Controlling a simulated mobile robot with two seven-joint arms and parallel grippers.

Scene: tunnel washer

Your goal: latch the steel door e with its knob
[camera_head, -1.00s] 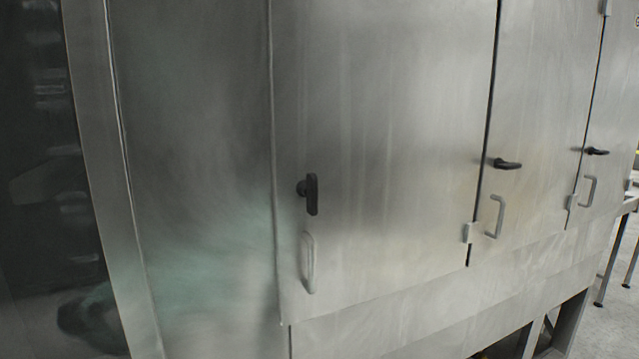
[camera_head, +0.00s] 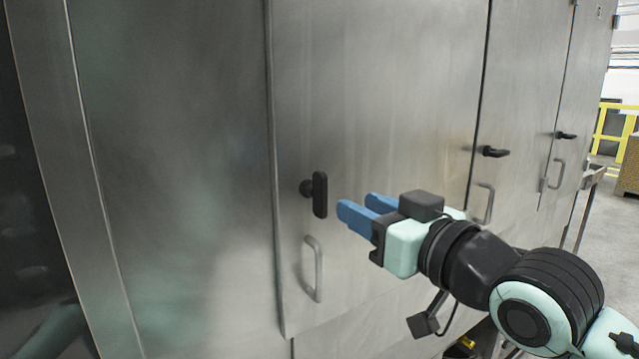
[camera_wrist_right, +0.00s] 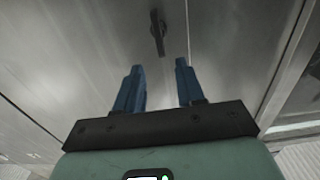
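The steel door (camera_head: 390,110) with the nearest black knob stands flat in line with the machine front. Its knob (camera_head: 319,194) is a black bar handle hanging vertically, with a grey pull handle (camera_head: 314,268) below it. My right gripper (camera_head: 356,207) has blue fingers, held apart and empty, just right of the knob and not touching it. In the right wrist view the knob (camera_wrist_right: 158,32) shows beyond the gap between the open fingertips (camera_wrist_right: 158,66). My left gripper is not in view.
Further right, two more doors have horizontal black knobs (camera_head: 494,152) and grey pull handles (camera_head: 484,203). A plain steel panel (camera_head: 170,150) lies left of the door. A yellow railing (camera_head: 612,130) and open floor are at the far right.

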